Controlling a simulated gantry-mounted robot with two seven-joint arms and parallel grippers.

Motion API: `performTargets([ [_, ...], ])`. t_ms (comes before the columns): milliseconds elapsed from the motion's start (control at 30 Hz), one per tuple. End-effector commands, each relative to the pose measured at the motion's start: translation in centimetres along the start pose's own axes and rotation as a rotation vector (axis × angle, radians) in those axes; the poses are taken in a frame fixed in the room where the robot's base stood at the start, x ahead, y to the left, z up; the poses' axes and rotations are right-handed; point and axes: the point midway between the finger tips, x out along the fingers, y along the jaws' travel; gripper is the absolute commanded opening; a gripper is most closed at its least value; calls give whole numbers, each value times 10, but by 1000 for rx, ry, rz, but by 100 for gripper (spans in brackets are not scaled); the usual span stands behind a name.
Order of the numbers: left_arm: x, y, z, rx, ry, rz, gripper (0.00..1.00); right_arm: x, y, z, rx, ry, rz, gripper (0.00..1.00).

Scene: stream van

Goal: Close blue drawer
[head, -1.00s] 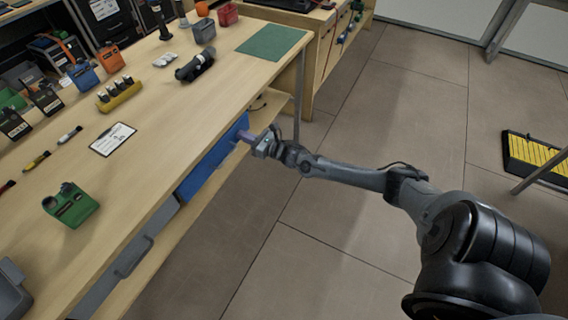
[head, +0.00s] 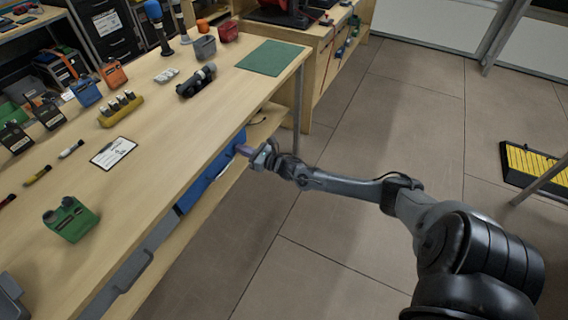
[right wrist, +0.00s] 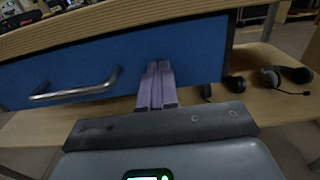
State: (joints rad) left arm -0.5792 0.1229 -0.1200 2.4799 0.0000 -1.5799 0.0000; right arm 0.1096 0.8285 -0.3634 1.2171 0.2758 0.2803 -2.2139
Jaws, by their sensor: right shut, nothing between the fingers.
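The blue drawer (head: 208,172) is under the long wooden workbench, its front showing as a narrow strip along the bench edge. In the right wrist view its blue front (right wrist: 200,50) fills the upper middle, with a metal bar handle (right wrist: 75,92) on the left. My right gripper (head: 243,150) is at the far end of this front. In the right wrist view its purple fingers (right wrist: 157,72) are together and empty, pointing at the front to the right of the handle. They look against it or very close. My left gripper is not in view.
A grey drawer (head: 130,270) with a handle is nearer along the bench (head: 150,180). Headphones (right wrist: 288,75) lie on the lower shelf. A green device (head: 70,220), a clipboard (head: 113,152) and several tools stand on the bench top. The floor beside the bench is clear.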

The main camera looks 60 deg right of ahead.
Motion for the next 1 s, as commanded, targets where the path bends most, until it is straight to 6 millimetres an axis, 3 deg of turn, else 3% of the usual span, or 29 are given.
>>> performTargets([
  [133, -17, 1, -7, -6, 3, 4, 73, -15, 5, 3, -1, 4, 10, 0],
  [600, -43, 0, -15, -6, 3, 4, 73, -96, 4, 2, -2, 1, 10, 0],
  [867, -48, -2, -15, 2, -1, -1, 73, -115, 4, 0, 0, 3, 10, 0],
  [1000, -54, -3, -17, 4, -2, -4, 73, -130, 13, -13, 29, 29, 3, 0],
])
